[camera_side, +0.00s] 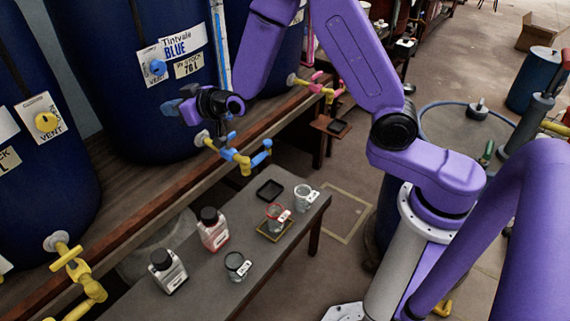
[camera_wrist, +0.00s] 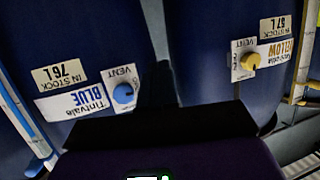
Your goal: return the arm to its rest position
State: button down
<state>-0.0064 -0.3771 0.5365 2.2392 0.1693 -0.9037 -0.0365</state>
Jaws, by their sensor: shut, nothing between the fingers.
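My purple arm reaches in from the right in the side view. My gripper (camera_side: 180,105) is in front of the large dark blue vat (camera_side: 112,110) labelled Tintvale BLUE, beneath its blue vent knob (camera_side: 158,67). It is shut and holds nothing. It is above and left of the blue and yellow tap (camera_side: 240,158). In the wrist view the blue vent knob (camera_wrist: 124,93) and the yellow vent knob (camera_wrist: 250,61) of the neighbouring vat (camera_wrist: 205,50) appear upside down. A dark bar and a purple body of mine cover the bottom of that view.
Yellow taps (camera_side: 80,275) and a pink tap (camera_side: 320,87) jut from the vat shelf. A grey-topped drum (camera_side: 450,130) stands right.

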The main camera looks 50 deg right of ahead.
jog(key=s+a+n+g+y, duration=0.1)
jog(key=s+n+g, duration=0.3)
jog(key=s, duration=0.7)
jog(key=s+a+n+g, duration=0.2)
jog(key=s+g, duration=0.3)
jog(key=s, duration=0.6)
jog(key=s+d+n+g+h, duration=0.2)
jog(key=s+d, duration=0.4)
jog(key=s, duration=0.4)
jog(key=s+d+r+n+g+h, duration=0.1)
jog(key=s+d+n+g+h, duration=0.1)
jog(key=s+d, duration=0.5)
jog(key=s, duration=0.3)
jog(key=shift+s+d+r+g, duration=0.2)
jog(key=shift+s+r+g, duration=0.1)
jog(key=shift+g, duration=0.1)
